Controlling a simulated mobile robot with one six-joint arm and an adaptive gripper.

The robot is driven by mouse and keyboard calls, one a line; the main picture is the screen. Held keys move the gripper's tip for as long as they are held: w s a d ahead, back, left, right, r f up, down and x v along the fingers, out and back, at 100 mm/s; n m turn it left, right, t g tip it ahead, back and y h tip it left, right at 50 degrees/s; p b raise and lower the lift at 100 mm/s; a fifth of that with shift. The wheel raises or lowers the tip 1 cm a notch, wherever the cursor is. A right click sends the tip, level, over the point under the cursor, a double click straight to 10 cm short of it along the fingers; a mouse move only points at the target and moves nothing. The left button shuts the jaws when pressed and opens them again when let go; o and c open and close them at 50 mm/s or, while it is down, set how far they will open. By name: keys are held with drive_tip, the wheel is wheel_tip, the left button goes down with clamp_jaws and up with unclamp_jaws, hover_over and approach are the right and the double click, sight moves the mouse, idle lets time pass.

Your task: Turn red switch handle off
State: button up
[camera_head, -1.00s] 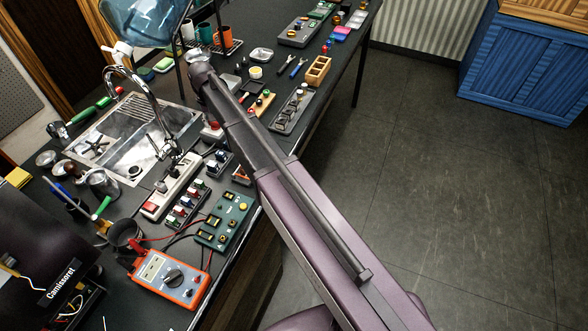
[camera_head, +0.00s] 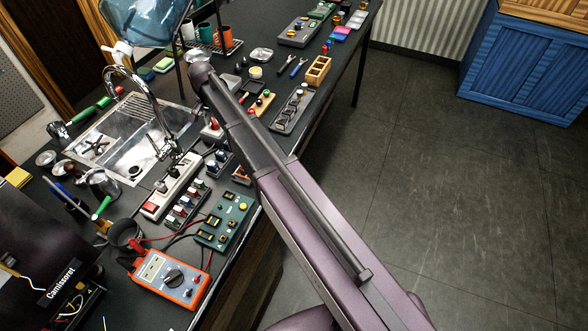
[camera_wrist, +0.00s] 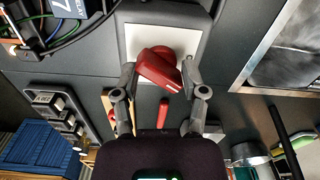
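The red switch handle (camera_wrist: 158,68) sits on a white plate (camera_wrist: 150,40) on a grey box, at the upper middle of the wrist view. The handle lies at a slant, its near end lower right. My gripper (camera_wrist: 159,75) has its two fingers apart, one on each side of the handle. The right finger is very close to the handle; I cannot tell whether it touches. A small gap shows on the left. In the head view, a red and white switch (camera_head: 211,129) shows partly beside my arm, right of the sink; my gripper is hidden there.
A metal sink (camera_head: 138,150) lies left of the switch. A wooden board with knobs (camera_head: 262,103) and a grey tray (camera_head: 291,108) lie to the right. A power strip (camera_head: 172,186), a green circuit board (camera_head: 223,220) and an orange multimeter (camera_head: 170,281) lie nearer.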

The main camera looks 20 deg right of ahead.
sight(214, 121)
drive_tip(key=shift+m, duration=0.7)
drive_tip(key=shift+r+p, duration=0.25)
drive_tip(key=shift+p, duration=0.05)
wheel_tip(214, 121, up, 14)
drive_tip(key=p, duration=1.4)
drive_tip(key=s+d+f+n+b, duration=0.6)
drive_tip(key=s+d+f+b, duration=1.3)
drive_tip(key=s+d, duration=0.2)
drive_tip(key=shift+s+d+n, duration=0.3)
drive_tip(key=shift+s+d, duration=0.05)
drive_tip(key=shift+s, duration=0.8)
drive_tip(key=shift+s+f, duration=0.1)
drive_tip(key=shift+s+d+n, duration=0.15)
drive_tip(key=shift+s+d, duration=0.2)
drive_tip(key=shift+s, duration=0.2)
drive_tip(key=shift+s+d+n, duration=0.15)
drive_tip(key=shift+s+d, duration=0.2)
drive_tip(key=shift+s, duration=0.2)
